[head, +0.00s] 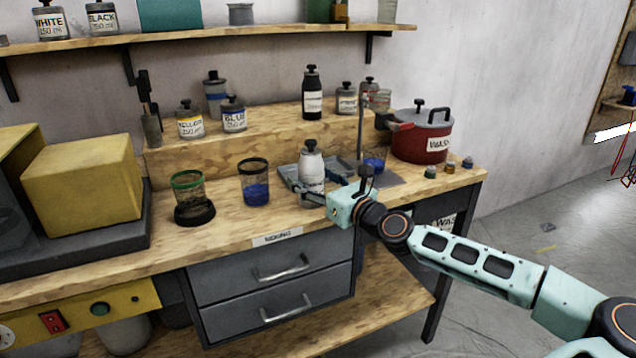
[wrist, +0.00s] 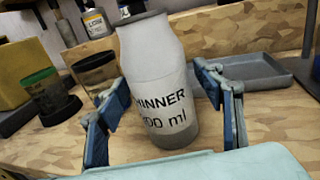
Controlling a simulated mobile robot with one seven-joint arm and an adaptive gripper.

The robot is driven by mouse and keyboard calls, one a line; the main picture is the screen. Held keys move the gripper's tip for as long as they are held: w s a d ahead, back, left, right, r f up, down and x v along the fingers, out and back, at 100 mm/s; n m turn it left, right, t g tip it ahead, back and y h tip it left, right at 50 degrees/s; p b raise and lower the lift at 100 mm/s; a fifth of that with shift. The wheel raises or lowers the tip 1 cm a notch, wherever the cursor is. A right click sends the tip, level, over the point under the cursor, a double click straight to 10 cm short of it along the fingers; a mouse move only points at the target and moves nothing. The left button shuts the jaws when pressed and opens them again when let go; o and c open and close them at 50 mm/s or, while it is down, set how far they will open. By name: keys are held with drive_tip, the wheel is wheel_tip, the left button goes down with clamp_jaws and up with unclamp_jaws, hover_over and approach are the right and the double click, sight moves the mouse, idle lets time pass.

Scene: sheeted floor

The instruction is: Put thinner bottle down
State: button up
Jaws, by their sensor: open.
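The thinner bottle (head: 311,172) is white with a black cap and stands upright on the workbench, in front of a grey tray. In the wrist view the thinner bottle (wrist: 152,65) fills the middle, its label facing me and its grey base on the wood. My gripper (wrist: 160,95) is open, with one blue finger on each side of the bottle. A gap shows on the right side; on the left the finger is close and I cannot tell if it touches. In the head view my gripper (head: 322,190) is at the bottle's lower right, partly hidden by the wrist.
A grey tray (wrist: 262,75) lies behind and right of the bottle. A blue-filled cup (head: 255,184) and a green-rimmed cup (head: 188,193) stand to the left. A red wash pot (head: 421,138) stands at the right. Bare wood (head: 225,225) shows along the front edge.

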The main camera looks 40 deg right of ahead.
drive_tip(key=s+p, duration=0.1)
drive_tip(key=s, duration=1.1)
idle(0.4)
